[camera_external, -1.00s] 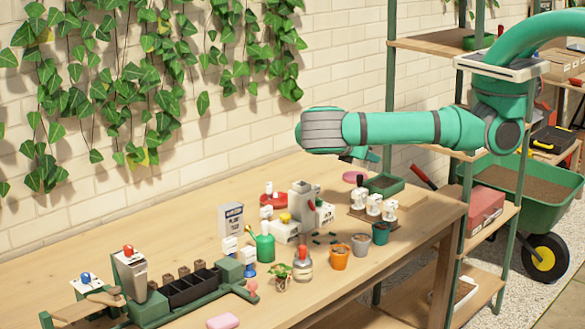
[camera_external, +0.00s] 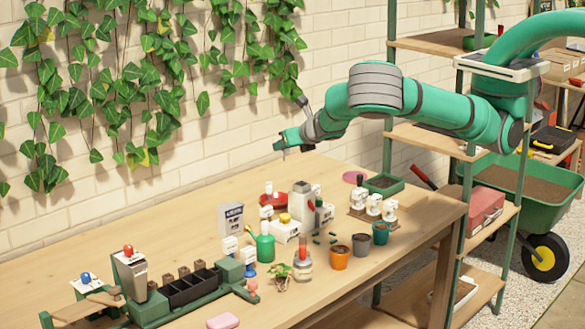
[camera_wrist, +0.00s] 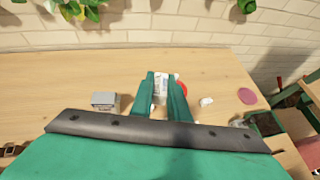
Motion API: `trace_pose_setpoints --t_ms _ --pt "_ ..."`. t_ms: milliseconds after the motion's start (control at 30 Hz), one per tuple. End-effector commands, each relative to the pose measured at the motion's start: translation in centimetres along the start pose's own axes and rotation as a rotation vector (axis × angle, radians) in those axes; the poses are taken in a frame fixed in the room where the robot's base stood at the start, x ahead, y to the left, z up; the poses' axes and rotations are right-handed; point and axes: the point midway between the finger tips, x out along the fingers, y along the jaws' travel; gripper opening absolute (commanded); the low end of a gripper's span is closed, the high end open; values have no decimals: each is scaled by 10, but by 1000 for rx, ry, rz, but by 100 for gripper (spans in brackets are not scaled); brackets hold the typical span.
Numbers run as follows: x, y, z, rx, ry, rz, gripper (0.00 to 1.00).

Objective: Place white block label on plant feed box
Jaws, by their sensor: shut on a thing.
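My gripper (camera_external: 284,145) is above the back of the table, pointing down, with the plant feed box lower and to its left. In the wrist view its two green fingers (camera_wrist: 164,96) are shut on a small white piece (camera_wrist: 160,84), which I take to be the white block label. That piece is too small to make out clearly in the external view. The plant feed box (camera_external: 231,218) is a grey-white carton with dark print, standing upright on the table. In the wrist view it is the grey box (camera_wrist: 105,101) left of the fingers, apart from them.
A green rack (camera_external: 188,290) is at the front left. Pots (camera_external: 340,257) are at the right. The table behind the box is clear.

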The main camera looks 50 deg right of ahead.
Motion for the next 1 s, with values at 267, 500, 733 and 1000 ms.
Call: trace_pose_setpoints --t_ms 267,500,733,1000 --pt "-36 56 -20 -106 0 190 0" --pt "-18 76 -22 -121 -1 216 0" --pt "29 102 -22 -119 -1 213 0" --pt "79 127 -39 -122 -1 214 0"
